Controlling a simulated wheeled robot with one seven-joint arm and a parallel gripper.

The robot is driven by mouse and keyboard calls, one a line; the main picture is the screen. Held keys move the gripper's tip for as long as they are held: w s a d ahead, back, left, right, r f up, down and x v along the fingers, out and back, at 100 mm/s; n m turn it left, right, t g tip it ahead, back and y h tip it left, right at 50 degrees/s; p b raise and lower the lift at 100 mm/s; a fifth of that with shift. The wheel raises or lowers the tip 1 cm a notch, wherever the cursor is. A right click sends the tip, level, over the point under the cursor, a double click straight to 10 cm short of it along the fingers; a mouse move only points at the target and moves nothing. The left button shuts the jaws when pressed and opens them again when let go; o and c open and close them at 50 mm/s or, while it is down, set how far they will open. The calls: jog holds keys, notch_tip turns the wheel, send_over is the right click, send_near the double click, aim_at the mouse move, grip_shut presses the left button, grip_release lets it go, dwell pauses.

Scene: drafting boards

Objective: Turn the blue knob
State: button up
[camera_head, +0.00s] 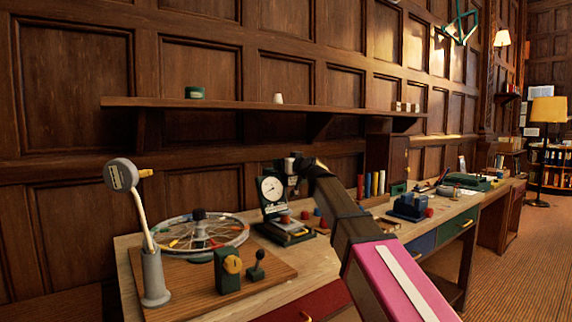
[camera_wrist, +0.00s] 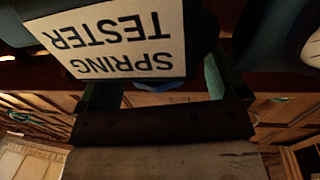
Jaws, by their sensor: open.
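The spring tester (camera_head: 273,207), a dark green stand with a round white dial, stands on the bench in the head view. Its "SPRING TESTER" label (camera_wrist: 125,42) fills the upper left of the wrist view, upside down. A small blue piece (camera_wrist: 183,84), perhaps the blue knob, shows just past the label's edge, mostly hidden. It lies between the greenish fingers of my gripper (camera_wrist: 158,88), which are apart. I cannot tell whether they touch it. In the head view my gripper (camera_head: 294,166) is beside the dial's upper right.
Small coloured pieces lie right of the tester. A shelf (camera_head: 235,105) runs along the panelled wall above.

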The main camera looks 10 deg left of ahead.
jog(key=v, duration=0.9)
